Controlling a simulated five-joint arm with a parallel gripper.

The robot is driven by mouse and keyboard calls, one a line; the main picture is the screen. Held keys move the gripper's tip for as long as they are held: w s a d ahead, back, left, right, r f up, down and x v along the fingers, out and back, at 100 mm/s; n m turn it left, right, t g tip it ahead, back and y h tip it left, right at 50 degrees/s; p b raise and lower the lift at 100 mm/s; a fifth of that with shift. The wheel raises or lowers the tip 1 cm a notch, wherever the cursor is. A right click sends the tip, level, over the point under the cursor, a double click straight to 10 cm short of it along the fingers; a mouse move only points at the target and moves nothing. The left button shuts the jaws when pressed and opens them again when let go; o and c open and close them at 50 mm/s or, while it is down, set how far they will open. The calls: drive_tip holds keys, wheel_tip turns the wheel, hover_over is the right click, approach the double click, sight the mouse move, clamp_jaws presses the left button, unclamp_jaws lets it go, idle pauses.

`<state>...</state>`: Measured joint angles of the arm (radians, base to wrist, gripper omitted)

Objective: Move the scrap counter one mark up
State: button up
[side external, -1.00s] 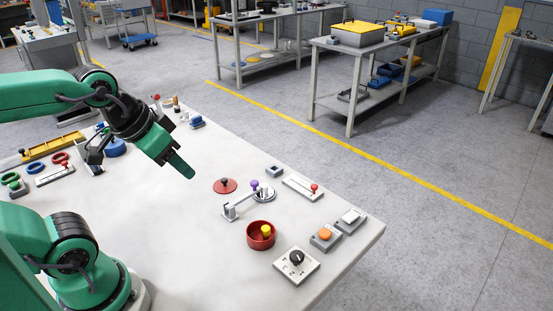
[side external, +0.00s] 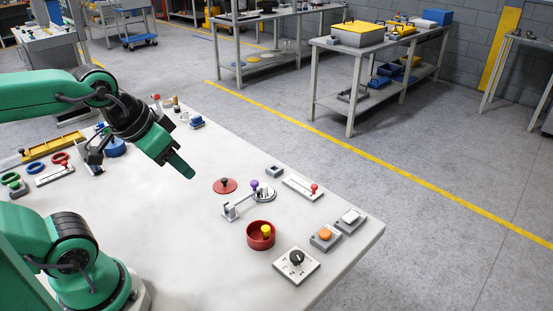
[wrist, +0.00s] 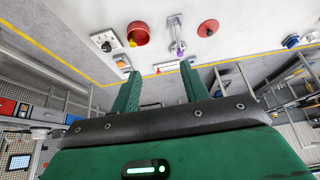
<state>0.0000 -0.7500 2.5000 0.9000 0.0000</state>
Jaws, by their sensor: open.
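No label is readable, so I cannot tell for certain which device is the scrap counter. A white plate with a black dial knob (side external: 296,258) and small marks around it lies near the table's front edge; the dial also shows in the wrist view (wrist: 106,45). A slotted slider with a red knob (side external: 314,188) lies farther back at the right edge. My gripper (side external: 190,172) is open and empty, above the table to the left of these. Its two green fingers (wrist: 160,78) stand apart in the wrist view, touching nothing.
Near the dial are a red bowl (side external: 260,242) with a yellow knob, an orange button box (side external: 325,236), a white switch (side external: 350,217), a purple-knobbed lever (side external: 254,186) and a red disc (side external: 225,187). Coloured rings and sliders lie at left.

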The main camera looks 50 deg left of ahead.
drive_tip(key=shift+c, duration=0.5)
drive_tip(key=w, duration=0.1)
drive_tip(key=m+g, duration=0.6)
drive_tip(key=m, duration=0.3)
hover_over(314, 185)
wheel_tip(314, 185, down, 14)
drive_tip(key=shift+d+f, duration=0.15)
drive_tip(key=shift+f, duration=0.05)
drive_tip(key=shift+f, duration=0.15)
drive_tip(key=shift+f, duration=3.75)
